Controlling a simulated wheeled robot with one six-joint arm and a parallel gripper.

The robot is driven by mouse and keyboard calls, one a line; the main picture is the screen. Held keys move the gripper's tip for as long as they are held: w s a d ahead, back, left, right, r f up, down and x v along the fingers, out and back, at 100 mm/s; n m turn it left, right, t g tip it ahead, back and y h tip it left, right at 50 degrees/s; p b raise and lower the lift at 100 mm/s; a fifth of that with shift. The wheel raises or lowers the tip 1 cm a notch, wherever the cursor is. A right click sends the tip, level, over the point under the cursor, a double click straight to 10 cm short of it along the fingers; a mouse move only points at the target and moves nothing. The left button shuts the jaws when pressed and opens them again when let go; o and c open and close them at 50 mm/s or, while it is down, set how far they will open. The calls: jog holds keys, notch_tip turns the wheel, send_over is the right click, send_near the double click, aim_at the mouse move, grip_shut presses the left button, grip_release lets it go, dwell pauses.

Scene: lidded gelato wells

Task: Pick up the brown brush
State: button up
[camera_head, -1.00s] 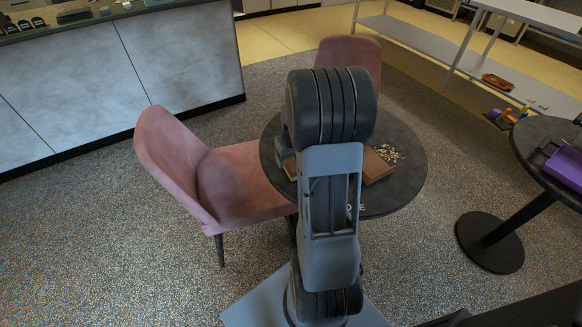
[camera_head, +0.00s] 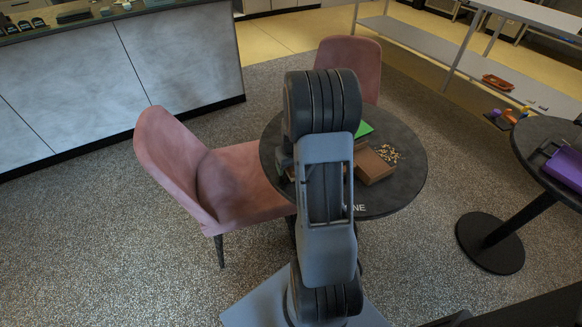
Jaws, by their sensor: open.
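A brown, box-like thing (camera_head: 373,166) lies on the round dark table (camera_head: 405,186), just right of my arm. I cannot tell whether it is the brown brush or a container; its left part is hidden by my arm. No bristles can be made out. My gripper (camera_head: 284,160) shows only in part at the left of my arm, over the table's left side. The arm hides most of it, and I see nothing held in it.
Pale crumbs (camera_head: 390,153) lie beside the brown thing. A green thing (camera_head: 364,130) lies behind it. Pink chairs stand left (camera_head: 215,180) and behind (camera_head: 350,62) the table. Another round table (camera_head: 545,140) at right bears a purple thing (camera_head: 566,165).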

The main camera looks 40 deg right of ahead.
jog(key=shift+f, duration=0.2)
jog(key=shift+c, duration=0.2)
jog(key=c, duration=1)
jog(key=shift+o, duration=0.2)
jog(key=shift+r, duration=0.15)
jog(key=shift+r, duration=0.5)
notch_tip(320, 180, up, 3)
jog(key=shift+w+d+f+p, duration=0.1)
jog(key=shift+d+p, duration=0.05)
jog(key=shift+p, duration=0.15)
jog(key=w+d+r, duration=0.8)
jog(key=d+r, duration=0.1)
jog(key=d, duration=0.2)
jog(key=shift+r+p, duration=0.2)
jog(key=shift+p, duration=0.15)
jog(key=shift+w, duration=0.1)
